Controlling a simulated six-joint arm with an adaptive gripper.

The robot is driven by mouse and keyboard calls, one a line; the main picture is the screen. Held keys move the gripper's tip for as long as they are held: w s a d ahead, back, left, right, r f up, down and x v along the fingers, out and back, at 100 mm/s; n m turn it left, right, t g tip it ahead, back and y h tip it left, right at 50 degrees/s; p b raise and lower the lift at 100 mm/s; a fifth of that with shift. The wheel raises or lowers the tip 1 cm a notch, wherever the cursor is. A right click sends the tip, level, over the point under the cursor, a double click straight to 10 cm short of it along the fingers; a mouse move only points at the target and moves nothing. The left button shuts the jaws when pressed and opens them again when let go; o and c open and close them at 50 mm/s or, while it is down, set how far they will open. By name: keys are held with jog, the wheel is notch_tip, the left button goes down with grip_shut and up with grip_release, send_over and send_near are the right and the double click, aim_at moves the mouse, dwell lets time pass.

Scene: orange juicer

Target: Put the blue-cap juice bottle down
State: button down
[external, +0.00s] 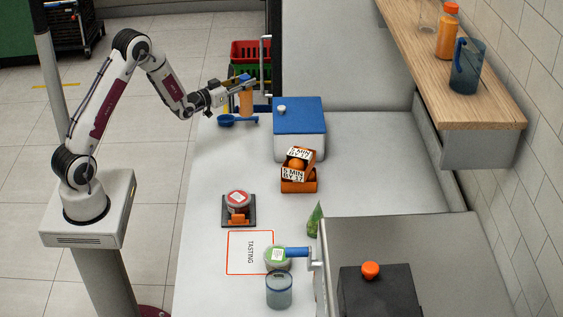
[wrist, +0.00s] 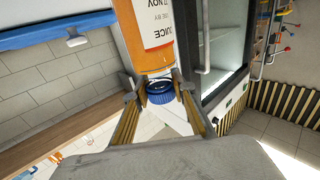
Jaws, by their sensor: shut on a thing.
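My gripper (external: 244,83) is at the far left end of the counter. It is shut on the orange juice bottle (external: 246,103), which hangs below the fingers in the external view. In the wrist view the gripper fingers (wrist: 156,91) sit on both sides of the blue cap (wrist: 160,92) at the bottle's neck. The orange body (wrist: 148,35) with a white label also shows there. Whether the bottle's base touches the counter cannot be told.
A blue scoop (external: 238,121) lies close to the bottle, and a white box with a blue lid (external: 299,133) stands to its right. Red and green baskets (external: 248,55) are behind. An orange crate (external: 299,186), a red-lidded jar (external: 238,200) and a marked tasting mat (external: 238,262) are nearer.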

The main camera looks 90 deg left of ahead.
jog(key=shift+r, duration=0.15)
notch_tip(320, 180, up, 11)
jog(key=shift+r, duration=0.1)
jog(key=w+d+r+m+t+h, duration=0.1)
jog(key=w+d+m+t+h, duration=0.15)
jog(key=w+d, duration=2.15)
jog(key=w+d+h, duration=0.2)
jog(key=w+d, duration=0.6)
jog(key=d, duration=0.5)
notch_tip(320, 180, down, 12)
jog(key=d, duration=0.1)
jog(key=shift+m, duration=0.45)
